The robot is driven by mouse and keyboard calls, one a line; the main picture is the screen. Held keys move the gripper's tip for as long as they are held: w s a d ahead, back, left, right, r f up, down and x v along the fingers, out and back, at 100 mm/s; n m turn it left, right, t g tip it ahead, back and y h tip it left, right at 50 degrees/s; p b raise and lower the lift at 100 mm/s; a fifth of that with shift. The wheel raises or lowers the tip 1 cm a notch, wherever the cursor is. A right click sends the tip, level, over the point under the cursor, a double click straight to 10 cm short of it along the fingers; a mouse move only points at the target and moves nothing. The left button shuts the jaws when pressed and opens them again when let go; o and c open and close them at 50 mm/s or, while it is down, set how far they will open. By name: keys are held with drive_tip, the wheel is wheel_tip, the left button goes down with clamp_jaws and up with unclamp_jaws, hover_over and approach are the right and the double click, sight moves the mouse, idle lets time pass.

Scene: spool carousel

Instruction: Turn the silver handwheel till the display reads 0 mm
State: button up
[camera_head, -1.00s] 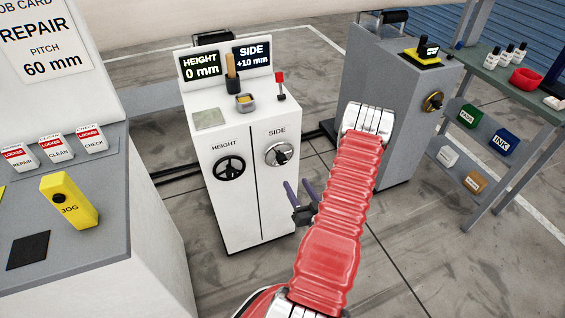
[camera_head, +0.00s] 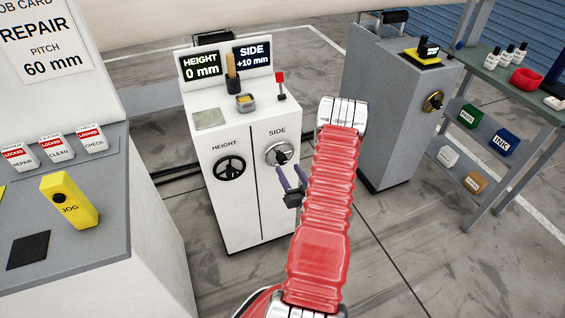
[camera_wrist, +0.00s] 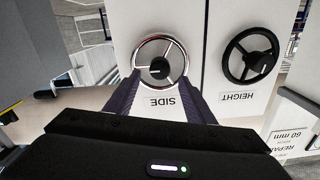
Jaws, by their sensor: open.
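The silver handwheel (camera_head: 279,154) is on the right half of the white cabinet's front, under the label SIDE. It also shows in the wrist view (camera_wrist: 160,38), upside down, just beyond my fingers. The SIDE display (camera_head: 252,57) reads +10 mm. My gripper (camera_head: 291,178) is open and empty, with its two purple fingers pointing up toward the wheel's lower part. In the wrist view my gripper (camera_wrist: 162,88) has one finger on each side of the wheel's near part. I cannot tell whether the fingers touch the rim.
A black handwheel (camera_head: 229,168) marked HEIGHT sits left of the silver one, and its display (camera_head: 201,66) reads 0 mm. A red-topped lever (camera_head: 280,84) and a yellow tin (camera_head: 245,102) are on the cabinet top. A grey cabinet (camera_head: 395,120) stands to the right.

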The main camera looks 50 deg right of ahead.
sight(283, 162)
drive_tip(key=shift+x, duration=3.2)
drive_tip(key=shift+a, duration=0.1)
drive_tip(key=shift+c, duration=0.4)
drive_tip(key=c, duration=0.9)
drive_tip(key=shift+a, duration=0.2)
drive_tip(key=shift+c, duration=0.4)
drive_tip(key=shift+d, duration=0.1)
drive_tip(key=shift+n, duration=0.4)
